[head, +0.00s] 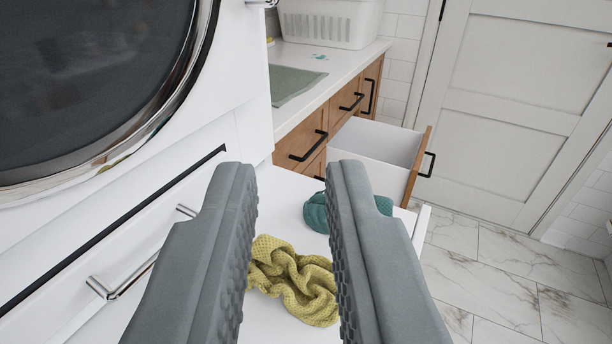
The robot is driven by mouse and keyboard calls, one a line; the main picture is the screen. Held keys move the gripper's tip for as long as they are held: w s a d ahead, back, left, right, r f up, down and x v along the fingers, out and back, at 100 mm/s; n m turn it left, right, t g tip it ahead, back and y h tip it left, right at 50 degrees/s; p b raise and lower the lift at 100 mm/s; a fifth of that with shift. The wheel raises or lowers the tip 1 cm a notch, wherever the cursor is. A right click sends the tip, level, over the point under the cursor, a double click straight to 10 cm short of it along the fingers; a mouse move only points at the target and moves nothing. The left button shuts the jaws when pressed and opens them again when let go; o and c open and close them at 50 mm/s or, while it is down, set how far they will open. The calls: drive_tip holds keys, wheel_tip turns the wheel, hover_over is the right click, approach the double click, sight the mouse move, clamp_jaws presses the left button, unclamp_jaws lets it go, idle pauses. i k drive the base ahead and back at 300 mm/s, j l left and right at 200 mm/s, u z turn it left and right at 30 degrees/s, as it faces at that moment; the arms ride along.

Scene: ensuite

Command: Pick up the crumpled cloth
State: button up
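A crumpled yellow-green cloth (293,283) lies on a white surface (285,205), seen between and beyond my fingers. A crumpled teal cloth (316,213) lies farther back on the same surface, partly hidden behind the right finger. My gripper (291,172) is open, with its two grey fingers well apart and nothing between them. The fingers point forward above the surface and do not visibly touch either cloth. The left edge of the yellow-green cloth meets the left finger in the picture.
A white appliance with a round dark door (80,80) stands close on the left, with handles below it. An open drawer (385,150) juts out from the wooden cabinet behind. A white basket (330,22) sits on the counter. Marble floor (490,280) is clear at right.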

sight(307, 284)
drive_tip(key=j, duration=0.55)
drive_tip(key=k+j, duration=0.15)
drive_tip(key=j, duration=0.95)
drive_tip(key=k+u, duration=0.05)
